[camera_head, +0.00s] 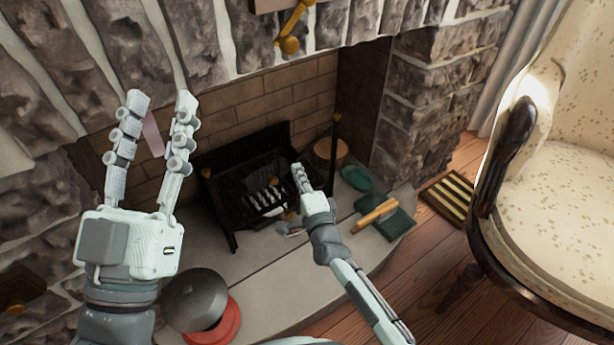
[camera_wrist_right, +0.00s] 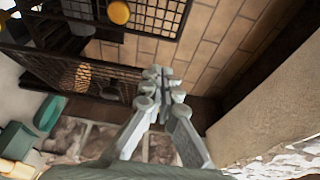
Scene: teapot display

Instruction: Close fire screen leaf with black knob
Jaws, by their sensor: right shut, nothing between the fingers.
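The black mesh fire screen stands in front of the fireplace opening. In the head view, one dark mesh leaf (camera_head: 318,172) stands at the right, turned nearly edge-on, with a small dark knob-like end (camera_head: 337,117) at its top. My left gripper (camera_head: 161,98) is open and empty, left of the screen.
A gold knob (camera_wrist_right: 119,12) shows on another mesh panel. On the hearth are a dark grey round object (camera_head: 195,298) on a red base, a green tray (camera_head: 398,224) with a wooden-handled tool, and a green dish (camera_head: 357,178). An armchair (camera_head: 560,190) stands at the right.

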